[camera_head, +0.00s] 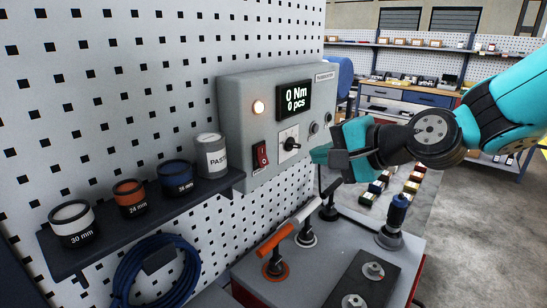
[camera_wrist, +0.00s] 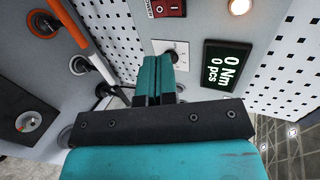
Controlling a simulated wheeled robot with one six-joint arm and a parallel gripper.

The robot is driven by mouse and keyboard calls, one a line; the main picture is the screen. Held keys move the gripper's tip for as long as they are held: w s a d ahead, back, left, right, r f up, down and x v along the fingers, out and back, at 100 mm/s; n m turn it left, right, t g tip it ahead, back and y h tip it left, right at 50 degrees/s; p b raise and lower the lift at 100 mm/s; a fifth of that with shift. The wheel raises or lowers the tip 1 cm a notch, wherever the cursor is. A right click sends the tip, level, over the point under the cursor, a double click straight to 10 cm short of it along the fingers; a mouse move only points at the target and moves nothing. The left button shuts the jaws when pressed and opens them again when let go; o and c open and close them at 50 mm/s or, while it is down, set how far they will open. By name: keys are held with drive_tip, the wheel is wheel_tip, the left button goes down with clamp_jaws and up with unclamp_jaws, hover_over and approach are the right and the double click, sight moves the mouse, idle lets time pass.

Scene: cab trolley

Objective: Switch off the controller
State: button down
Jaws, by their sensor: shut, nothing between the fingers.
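The controller (camera_head: 237,130) is a grey box on the pegboard wall. Its display (camera_head: 294,100) is lit and reads 0 Nm, 0 pcs, and its round lamp (camera_head: 258,107) glows. A red rocker switch (camera_head: 261,155) sits low on the left of its front. It also shows at the top edge of the wrist view (camera_wrist: 170,8), partly cut off. A black knob (camera_head: 290,144) on a white plate is right of the switch. My gripper (camera_head: 318,154) is shut and empty, in front of the controller's lower right and apart from the switch. In the wrist view its teal fingers (camera_wrist: 154,70) partly cover the knob plate.
Below, the trolley top (camera_head: 335,250) carries upright tools, one with an orange handle (camera_head: 275,240). A blue cable coil (camera_head: 155,270) hangs below the shelf. Space before the switch looks clear.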

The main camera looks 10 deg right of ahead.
sight(265, 161)
drive_tip(key=p+x, duration=0.4)
drive_tip(key=x, duration=0.7)
drive_tip(key=shift+w+a+p, duration=0.25)
drive_tip(key=shift+a+p, duration=0.05)
drive_tip(key=shift+w+a+f, duration=0.2)
